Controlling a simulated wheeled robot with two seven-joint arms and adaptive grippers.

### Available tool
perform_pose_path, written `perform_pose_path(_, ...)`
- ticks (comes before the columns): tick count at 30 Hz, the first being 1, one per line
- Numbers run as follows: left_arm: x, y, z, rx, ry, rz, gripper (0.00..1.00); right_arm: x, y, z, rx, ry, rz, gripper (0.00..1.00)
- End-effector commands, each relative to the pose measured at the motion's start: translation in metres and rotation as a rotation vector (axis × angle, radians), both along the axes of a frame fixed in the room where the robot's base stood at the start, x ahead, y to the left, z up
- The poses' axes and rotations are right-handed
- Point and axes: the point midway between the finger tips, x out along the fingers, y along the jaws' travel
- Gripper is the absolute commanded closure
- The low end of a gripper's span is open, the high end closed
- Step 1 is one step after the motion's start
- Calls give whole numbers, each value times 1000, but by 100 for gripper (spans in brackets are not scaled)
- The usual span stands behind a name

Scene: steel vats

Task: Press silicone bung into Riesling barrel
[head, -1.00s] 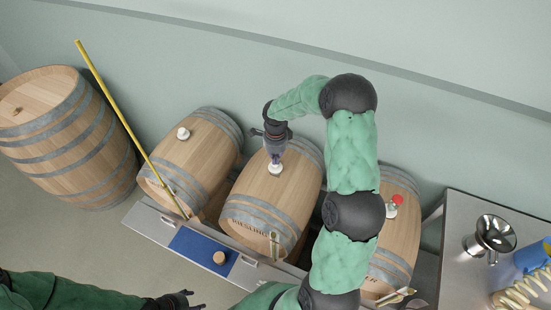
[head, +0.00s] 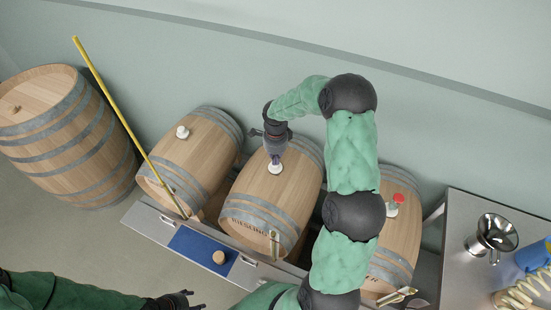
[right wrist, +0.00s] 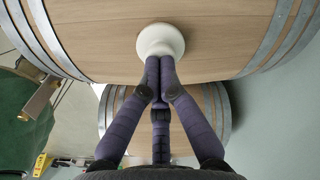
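The Riesling barrel (head: 258,195) lies on its side in the middle of the rack, with its name lettered on the front end. A white silicone bung (head: 275,169) sits at the top of its side; the bung also shows in the right wrist view (right wrist: 160,40). My right gripper (head: 275,158) points down at the bung from above. In the right wrist view its purple fingers (right wrist: 160,75) are together, with the tips at the bung's near edge; I cannot tell how firmly they touch. My left gripper (head: 196,299) is open and empty at the bottom of the head view.
Barrels lie left (head: 190,160) with a white bung and right (head: 398,232) with a red-topped fitting. A yellow pole (head: 110,97) leans by the left barrel. A blue mat (head: 190,243) holds a wooden bung (head: 219,257). A steel table (head: 465,215) stands right.

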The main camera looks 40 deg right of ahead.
Motion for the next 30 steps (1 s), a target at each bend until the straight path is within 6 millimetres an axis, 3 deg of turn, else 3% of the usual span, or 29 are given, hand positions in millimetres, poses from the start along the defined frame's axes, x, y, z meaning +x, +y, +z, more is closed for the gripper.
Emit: perform_pose_path(30, 0, 0, 28, 0, 0, 0, 45, 1, -1, 69, -1, -4, 0, 100)
